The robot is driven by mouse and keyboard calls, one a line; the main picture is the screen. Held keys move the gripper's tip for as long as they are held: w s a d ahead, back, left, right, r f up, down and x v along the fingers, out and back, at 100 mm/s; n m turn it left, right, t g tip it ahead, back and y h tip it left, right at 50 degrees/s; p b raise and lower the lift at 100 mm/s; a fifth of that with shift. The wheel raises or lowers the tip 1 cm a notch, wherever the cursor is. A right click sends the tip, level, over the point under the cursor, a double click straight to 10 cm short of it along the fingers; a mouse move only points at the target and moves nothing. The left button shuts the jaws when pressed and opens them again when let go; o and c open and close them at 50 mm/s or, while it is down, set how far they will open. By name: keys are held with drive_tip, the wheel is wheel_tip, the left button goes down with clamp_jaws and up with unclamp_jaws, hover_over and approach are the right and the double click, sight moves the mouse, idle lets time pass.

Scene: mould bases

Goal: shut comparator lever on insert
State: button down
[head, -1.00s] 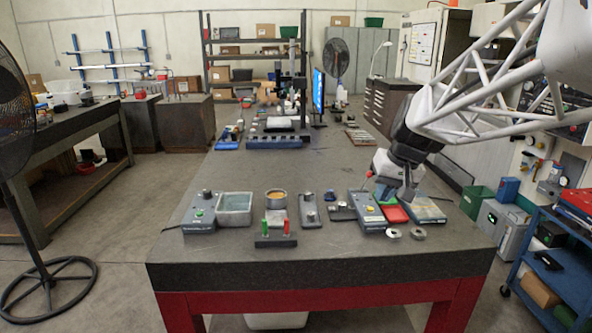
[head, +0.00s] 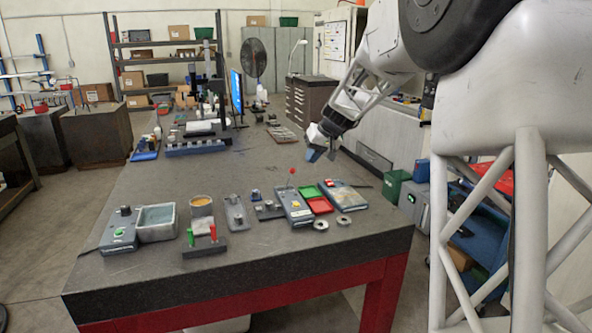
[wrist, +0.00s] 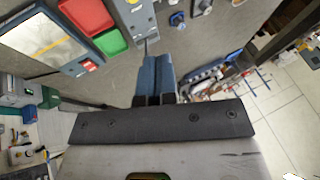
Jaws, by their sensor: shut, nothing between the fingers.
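A grey-blue box with a yellow-green button (head: 295,207), probably the comparator, stands among the devices at the right of the bench. A thin lever with a red ball (head: 291,171) stands upright at its far end. In the wrist view part of this box (wrist: 141,18) shows at the top edge. I cannot make out the insert or whether the lever bears on it. My gripper (head: 316,154) is raised beyond the box, to the right of the red ball and apart from it. Its blue fingers are together and empty in the wrist view (wrist: 157,75).
A green tray (head: 309,192), a red tray (head: 320,206) and a flat device (head: 346,196) lie right of the box. Two metal rings (head: 321,225) lie in front. A stand with green and red handles (head: 204,247) is at the left front. The bench middle is clear.

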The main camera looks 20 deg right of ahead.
drive_tip(key=w+d+f, duration=0.3)
drive_tip(key=w+d, duration=0.3)
drive_tip(key=w, duration=0.1)
drive_tip(key=w+d+f+t+y, duration=0.1)
drive_tip(key=w+d+f, duration=0.2)
drive_tip(key=w+d, duration=0.2)
drive_tip(key=shift+w+d, duration=0.4)
drive_tip(key=shift+w, duration=0.8)
drive_tip(key=shift+f, duration=0.15)
approach(289, 179)
drive_tip(key=shift+w+d+f, duration=0.15)
drive_tip(key=shift+w+f, duration=0.7)
drive_tip(key=shift+f, duration=0.05)
drive_tip(key=shift+w+d+f, duration=0.2)
drive_tip(key=shift+w+f, duration=0.65)
